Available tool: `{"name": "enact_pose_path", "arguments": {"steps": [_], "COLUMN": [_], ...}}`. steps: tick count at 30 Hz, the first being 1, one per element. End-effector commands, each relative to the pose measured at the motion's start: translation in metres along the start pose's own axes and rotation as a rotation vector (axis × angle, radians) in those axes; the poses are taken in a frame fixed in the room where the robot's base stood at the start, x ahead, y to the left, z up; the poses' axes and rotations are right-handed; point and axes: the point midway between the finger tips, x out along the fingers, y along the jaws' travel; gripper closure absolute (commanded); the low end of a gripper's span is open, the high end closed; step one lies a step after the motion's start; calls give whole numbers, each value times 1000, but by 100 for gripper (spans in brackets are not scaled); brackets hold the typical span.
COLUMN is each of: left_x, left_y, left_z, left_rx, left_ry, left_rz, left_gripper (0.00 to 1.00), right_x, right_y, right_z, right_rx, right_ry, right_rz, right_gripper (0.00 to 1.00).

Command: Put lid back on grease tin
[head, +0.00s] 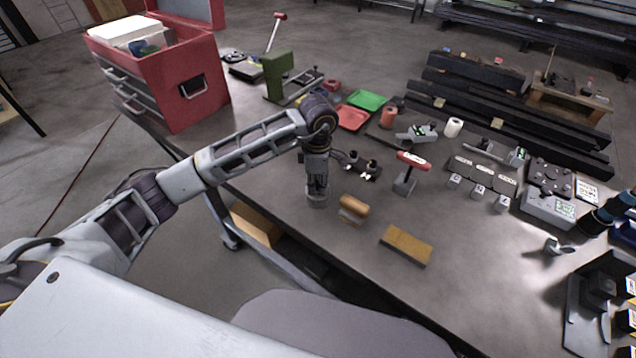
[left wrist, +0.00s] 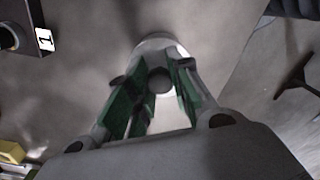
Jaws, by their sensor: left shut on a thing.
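My left gripper (head: 317,187) points straight down near the table's front edge, over a small grey round tin (head: 316,201). In the left wrist view the green-padded fingers (left wrist: 158,88) close around a dark round knob (left wrist: 159,80). The knob stands on a pale round lid (left wrist: 155,43), partly hidden by the fingers. I cannot tell whether the lid touches the tin's rim or is held just above it.
A wooden-backed brush (head: 353,209) and a tan block (head: 406,245) lie just right of the tin. A red tool chest (head: 165,80) stands at the left. The table front (head: 340,250) is bare.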

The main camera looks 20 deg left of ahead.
Motion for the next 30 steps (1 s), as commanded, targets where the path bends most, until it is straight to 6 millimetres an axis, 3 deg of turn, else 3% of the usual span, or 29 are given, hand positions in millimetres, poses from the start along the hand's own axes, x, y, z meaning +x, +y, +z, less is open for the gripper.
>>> {"name": "enact_pose_path", "arguments": {"steps": [30], "left_x": [1], "left_y": [0], "left_z": [0], "left_rx": [0], "left_ry": [0], "left_rz": [0], "left_gripper": [95], "right_x": [6], "right_y": [-3], "right_z": [0], "right_rx": [1], "right_ry": [1], "right_rz": [-3], "right_gripper": [60]}}
